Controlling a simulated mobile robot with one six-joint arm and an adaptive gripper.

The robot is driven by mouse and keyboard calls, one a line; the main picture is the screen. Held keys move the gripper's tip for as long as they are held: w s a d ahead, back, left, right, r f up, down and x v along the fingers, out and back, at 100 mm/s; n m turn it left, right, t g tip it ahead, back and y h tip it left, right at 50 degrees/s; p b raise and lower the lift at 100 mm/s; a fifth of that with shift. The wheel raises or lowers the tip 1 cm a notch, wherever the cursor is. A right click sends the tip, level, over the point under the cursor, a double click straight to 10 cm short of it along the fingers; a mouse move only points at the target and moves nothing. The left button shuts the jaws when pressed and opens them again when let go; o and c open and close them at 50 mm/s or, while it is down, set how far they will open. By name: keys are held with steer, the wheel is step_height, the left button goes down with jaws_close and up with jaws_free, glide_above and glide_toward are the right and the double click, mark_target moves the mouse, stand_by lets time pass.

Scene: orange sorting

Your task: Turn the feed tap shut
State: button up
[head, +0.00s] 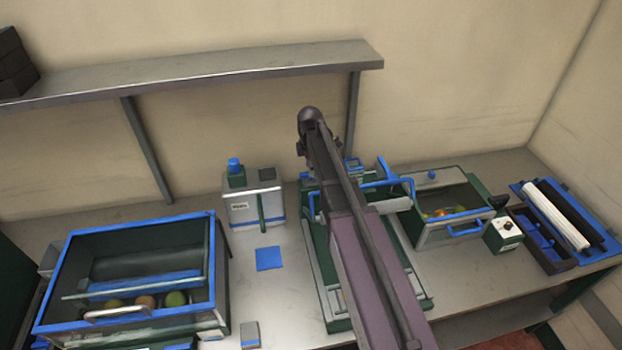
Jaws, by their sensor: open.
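My arm reaches from the bottom of the head view up over the middle of the bench. My gripper (303,150) is a small dark shape at its far end, open and partly hidden by the arm; its fingertips are hard to make out. It is above the back of a green and grey machine (327,290) with blue pipes and levers. I cannot tell for sure which part is the feed tap. A blue upright lever (384,168) stands right of my gripper.
A blue-rimmed bin (214,265) with several fruits stands at left. A clear-lidded case (411,216) with fruit, a dial box (503,232) and a blue roller tray (590,240) stand at right. A shelf (200,68) overhangs the back. A blue square (268,258) lies flat.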

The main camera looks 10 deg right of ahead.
steer(key=shift+f+b, duration=1.2)
steer(key=shift+f, duration=0.3)
jaws_close()
